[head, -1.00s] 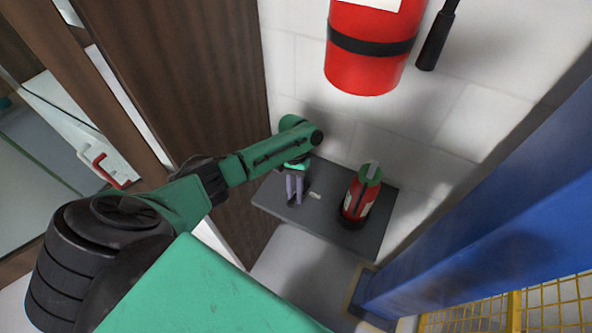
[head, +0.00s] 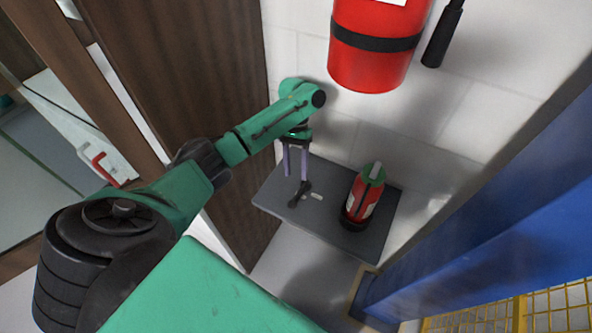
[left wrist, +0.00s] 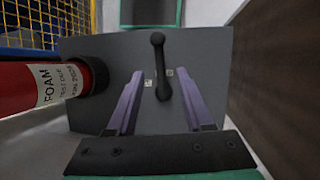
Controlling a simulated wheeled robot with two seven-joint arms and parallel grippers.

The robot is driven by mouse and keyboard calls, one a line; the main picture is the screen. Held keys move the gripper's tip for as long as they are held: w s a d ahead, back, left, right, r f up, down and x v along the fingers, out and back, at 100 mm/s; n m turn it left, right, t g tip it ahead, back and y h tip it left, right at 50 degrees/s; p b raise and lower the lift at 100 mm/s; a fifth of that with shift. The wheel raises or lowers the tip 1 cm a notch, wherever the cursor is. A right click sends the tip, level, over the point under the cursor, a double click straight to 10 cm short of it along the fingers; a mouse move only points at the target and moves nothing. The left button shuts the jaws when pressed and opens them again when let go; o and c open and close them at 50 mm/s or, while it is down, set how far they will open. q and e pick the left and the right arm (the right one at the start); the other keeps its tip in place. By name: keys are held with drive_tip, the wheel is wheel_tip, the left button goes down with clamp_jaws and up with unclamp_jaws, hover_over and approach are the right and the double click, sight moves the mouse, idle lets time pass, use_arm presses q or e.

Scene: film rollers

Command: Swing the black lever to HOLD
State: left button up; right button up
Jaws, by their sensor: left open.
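The black lever (head: 300,194) sits on a dark grey panel (head: 278,186) and shows between my fingers in the left wrist view (left wrist: 161,68). My left gripper (head: 296,175) has two purple fingers, spread apart and empty, above the lever in the head view. In the wrist view the left gripper's fingers (left wrist: 160,76) stand on both sides of the lever, with gaps; contact is not visible. My right gripper is not in view.
A small red foam extinguisher (head: 362,197) stands on the panel to the right of the lever. A larger red extinguisher (head: 372,62) hangs on the wall above. A blue post (head: 480,210) and yellow mesh (head: 550,305) are at right; a brown door (head: 185,80) is at left.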

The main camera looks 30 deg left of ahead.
use_arm(q)
drive_tip(key=v, duration=0.5)
drive_tip(key=shift+w+r, duration=0.1)
drive_tip(key=shift+r, duration=0.2)
